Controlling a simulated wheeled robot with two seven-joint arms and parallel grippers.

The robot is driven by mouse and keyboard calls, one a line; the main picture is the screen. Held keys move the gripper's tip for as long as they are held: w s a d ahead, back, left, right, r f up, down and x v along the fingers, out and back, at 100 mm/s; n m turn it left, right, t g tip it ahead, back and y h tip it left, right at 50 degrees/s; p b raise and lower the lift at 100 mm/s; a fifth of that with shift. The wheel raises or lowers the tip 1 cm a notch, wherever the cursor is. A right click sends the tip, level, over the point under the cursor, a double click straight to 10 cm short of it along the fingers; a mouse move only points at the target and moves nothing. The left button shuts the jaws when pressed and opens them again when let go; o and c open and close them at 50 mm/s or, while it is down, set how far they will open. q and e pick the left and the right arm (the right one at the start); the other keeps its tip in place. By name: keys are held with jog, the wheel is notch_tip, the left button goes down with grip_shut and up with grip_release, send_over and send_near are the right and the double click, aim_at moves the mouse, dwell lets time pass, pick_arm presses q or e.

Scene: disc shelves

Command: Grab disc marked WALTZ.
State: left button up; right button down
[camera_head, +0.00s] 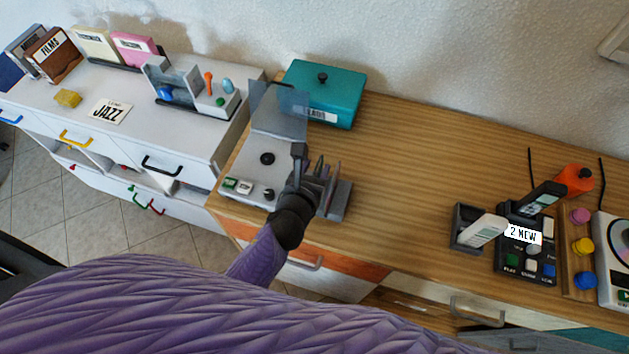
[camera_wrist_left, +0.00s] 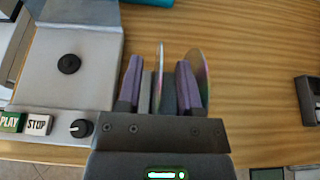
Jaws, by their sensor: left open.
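Two thin discs stand on edge in a small grey rack (camera_head: 341,203), seen almost edge-on. In the left wrist view the left-hand disc (camera_wrist_left: 160,72) is between my two purple fingers, with a gap on each side. The other disc (camera_wrist_left: 200,66) stands at the right finger, partly hidden behind it. No WALTZ marking can be read on either disc. My left gripper (camera_head: 315,170) is open over the rack, and its fingers also show in the left wrist view (camera_wrist_left: 158,65). My right gripper is not in view.
A grey player (camera_head: 244,188) with its lid up stands left of the rack. A teal box (camera_head: 325,88) is behind. The wooden top between is clear.

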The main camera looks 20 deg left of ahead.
pick_arm(q)
grip_shut()
dwell(1.3)
